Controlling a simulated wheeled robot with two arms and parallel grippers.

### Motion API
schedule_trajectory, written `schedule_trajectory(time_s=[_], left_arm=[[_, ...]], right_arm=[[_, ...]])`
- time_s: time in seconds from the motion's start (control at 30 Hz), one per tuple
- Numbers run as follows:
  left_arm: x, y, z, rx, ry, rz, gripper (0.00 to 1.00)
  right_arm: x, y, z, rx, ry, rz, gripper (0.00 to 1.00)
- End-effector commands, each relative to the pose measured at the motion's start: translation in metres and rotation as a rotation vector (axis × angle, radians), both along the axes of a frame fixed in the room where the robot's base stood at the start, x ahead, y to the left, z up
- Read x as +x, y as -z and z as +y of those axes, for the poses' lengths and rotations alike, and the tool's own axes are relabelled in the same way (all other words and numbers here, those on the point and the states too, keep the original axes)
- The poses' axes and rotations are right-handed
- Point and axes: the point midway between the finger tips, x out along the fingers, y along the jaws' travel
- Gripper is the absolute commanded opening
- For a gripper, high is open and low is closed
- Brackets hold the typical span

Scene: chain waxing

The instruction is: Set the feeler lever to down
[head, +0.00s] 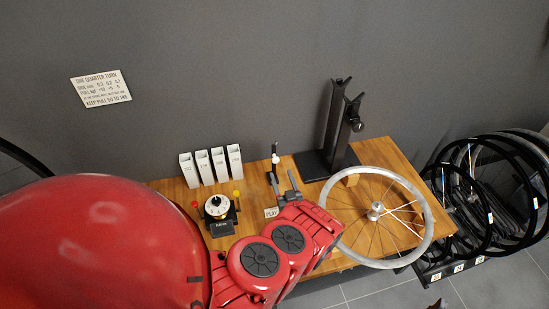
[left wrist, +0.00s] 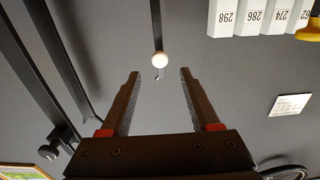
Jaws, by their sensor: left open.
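The feeler lever's white ball knob (head: 275,159) shows on a dark post near the back edge of the wooden bench, above a small label reading PLAY. In the left wrist view the white knob (left wrist: 160,60) hangs at the end of a thin dark bar, centred just beyond my fingertips. My left gripper (head: 284,182) is open and empty, just in front of the knob. Its two spread fingers also show in the left wrist view (left wrist: 160,75), with a gap to the knob. My arm hides the lever's lower part. My right gripper is not in view.
A spoked wheel (head: 420,240) and a dark stand (head: 336,125) are right of the lever. Several white numbered blocks (head: 203,167) and a dial gauge (head: 217,207) are left on the bench (head: 385,155).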

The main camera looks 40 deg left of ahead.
Motion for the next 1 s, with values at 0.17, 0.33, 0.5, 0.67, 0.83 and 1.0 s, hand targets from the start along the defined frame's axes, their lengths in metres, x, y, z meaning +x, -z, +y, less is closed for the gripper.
schedule_trajectory(time_s=[0.17,0.33,0.5,0.67,0.83,1.0], left_arm=[[0.025,0.0,0.03,0.0,-0.002,-0.004,0.62],[0.042,0.0,0.051,0.001,-0.002,-0.005,0.62],[0.056,0.001,0.067,0.002,0.001,-0.001,0.62],[0.068,0.002,0.08,0.0,-0.002,-0.003,0.62],[0.075,0.0,0.086,0.001,0.001,-0.005,0.62],[0.076,-0.001,0.088,0.002,0.001,-0.003,0.62]], right_arm=[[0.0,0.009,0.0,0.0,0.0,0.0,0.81],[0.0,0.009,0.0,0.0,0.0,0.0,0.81],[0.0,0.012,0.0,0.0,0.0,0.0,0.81],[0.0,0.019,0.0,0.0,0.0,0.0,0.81],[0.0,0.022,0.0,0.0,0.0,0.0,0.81],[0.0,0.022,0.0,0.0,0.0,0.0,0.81]])
